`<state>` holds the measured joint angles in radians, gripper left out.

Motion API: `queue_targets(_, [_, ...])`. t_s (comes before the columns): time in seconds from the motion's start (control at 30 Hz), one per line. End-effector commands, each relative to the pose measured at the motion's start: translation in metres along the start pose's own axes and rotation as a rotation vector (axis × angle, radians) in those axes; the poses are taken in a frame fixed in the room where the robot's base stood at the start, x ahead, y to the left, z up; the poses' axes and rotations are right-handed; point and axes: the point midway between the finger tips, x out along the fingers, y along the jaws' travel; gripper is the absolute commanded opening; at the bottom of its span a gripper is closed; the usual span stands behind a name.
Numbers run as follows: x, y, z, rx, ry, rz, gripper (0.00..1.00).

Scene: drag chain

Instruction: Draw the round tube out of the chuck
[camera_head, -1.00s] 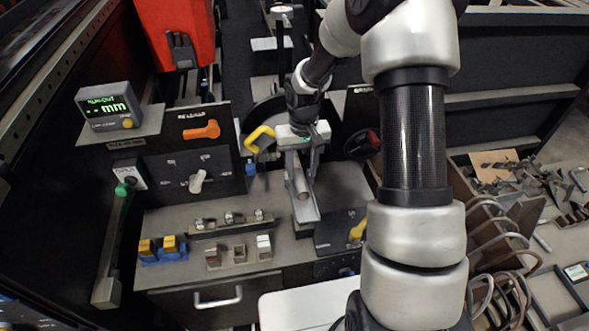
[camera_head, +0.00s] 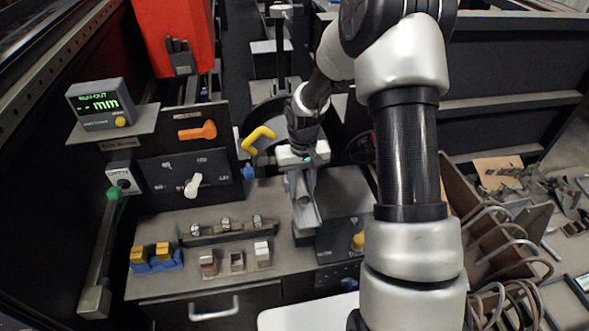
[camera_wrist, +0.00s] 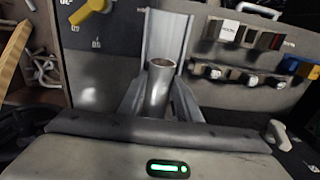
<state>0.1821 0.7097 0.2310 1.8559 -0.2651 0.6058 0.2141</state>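A round grey metal tube (camera_wrist: 158,92) has its open end towards the top in the wrist view. The tube (camera_head: 304,187) lies along a grey V-shaped trough (camera_head: 309,220) in the head view. My gripper (camera_head: 302,180) is low over the trough, its two fingers on either side of the tube. In the wrist view the fingers (camera_wrist: 160,82) flank the tube closely, but whether they touch it is unclear. The chuck is not clearly visible behind my arm, and the tube's other end is hidden.
A panel behind left has an orange lever (camera_head: 197,132) and a white knob (camera_head: 194,186). A readout (camera_head: 101,104) shows "RUN-OUT -- mm". A yellow bent handle (camera_head: 258,138) is beside my wrist. Small blocks (camera_head: 237,262) stand on the bench left of the trough. Bent hooks are at right.

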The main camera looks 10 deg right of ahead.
Motion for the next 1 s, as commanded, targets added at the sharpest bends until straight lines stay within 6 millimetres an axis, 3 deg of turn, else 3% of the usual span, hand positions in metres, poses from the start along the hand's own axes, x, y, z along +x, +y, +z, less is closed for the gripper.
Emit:
queue_targets(0.43, [-0.001,0.000,0.000,0.000,0.003,0.000,0.04])
queue_targets(1.0, [-0.004,0.000,0.027,-0.001,0.001,0.000,0.04])
